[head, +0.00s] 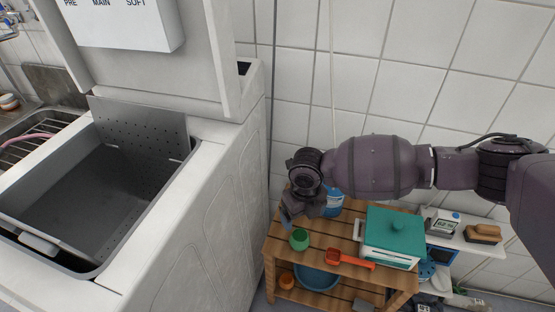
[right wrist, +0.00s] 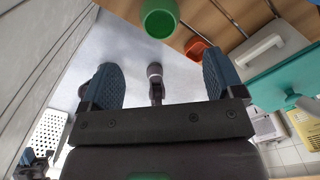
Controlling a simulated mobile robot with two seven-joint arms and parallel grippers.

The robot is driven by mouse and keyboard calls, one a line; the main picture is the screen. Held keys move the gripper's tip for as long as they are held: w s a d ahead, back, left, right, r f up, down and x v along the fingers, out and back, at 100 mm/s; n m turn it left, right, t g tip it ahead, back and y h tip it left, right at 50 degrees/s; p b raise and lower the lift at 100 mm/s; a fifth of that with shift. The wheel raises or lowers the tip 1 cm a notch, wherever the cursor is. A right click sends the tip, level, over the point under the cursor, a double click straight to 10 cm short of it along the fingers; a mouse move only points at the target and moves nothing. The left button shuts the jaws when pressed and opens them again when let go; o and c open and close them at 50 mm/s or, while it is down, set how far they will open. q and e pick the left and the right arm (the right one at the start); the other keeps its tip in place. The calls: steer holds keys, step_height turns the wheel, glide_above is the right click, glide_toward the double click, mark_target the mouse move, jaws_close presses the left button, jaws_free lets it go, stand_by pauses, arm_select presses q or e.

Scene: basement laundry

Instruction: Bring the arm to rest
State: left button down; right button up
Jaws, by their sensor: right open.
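My right arm reaches in from the right in the head view. Its gripper (head: 296,212) hangs over the left end of a slatted wooden table, beside the washing machine. In the right wrist view the two blue-padded fingers of the right gripper (right wrist: 160,82) stand wide apart with nothing held between them. A green cup (head: 299,239) is close by the gripper on the table, and it also shows beyond the fingers in the right wrist view (right wrist: 159,17).
The washing machine (head: 222,190) stands left with its lid up. On the wooden table (head: 335,231) are a teal-lidded white box (head: 392,238), a red scoop (head: 350,260) and a blue-and-white container (head: 333,203) partly behind the gripper. A blue basin (head: 317,279) sits below. The tiled wall (head: 420,75) is behind.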

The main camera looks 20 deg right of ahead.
steer(key=s+a+r+m+t+y+p, duration=0.25)
steer(key=s+a+m+p, duration=0.25)
steer(key=s+m, duration=0.35)
steer(key=s+a+r+m+t+y+p, duration=0.25)
steer(key=s+a+m+y+p, duration=0.2)
steer(key=s+m, duration=0.4)
arm_select(q)
step_height(320, 180, up, 10)
steer(key=s+a+n+y+p, duration=0.1)
steer(key=n+p, duration=0.1)
steer(key=p, duration=0.6)
steer(key=shift+s+a+r+n, duration=0.15)
steer(key=shift+s+a+n, duration=0.15)
steer(key=shift+s, duration=0.05)
arm_select(e)
steer(key=s+d+r+m+t+h, duration=0.3)
steer(key=s+d+m, duration=0.5)
steer(key=s+m, duration=0.2)
steer(key=s+d+r+m+t+h, duration=0.3)
steer(key=s+d+r+m+h, duration=0.1)
steer(key=s+d+m, duration=0.5)
steer(key=shift+s+r+m, duration=0.25)
steer(key=shift+s+m, duration=0.25)
steer(key=shift+s, duration=0.15)
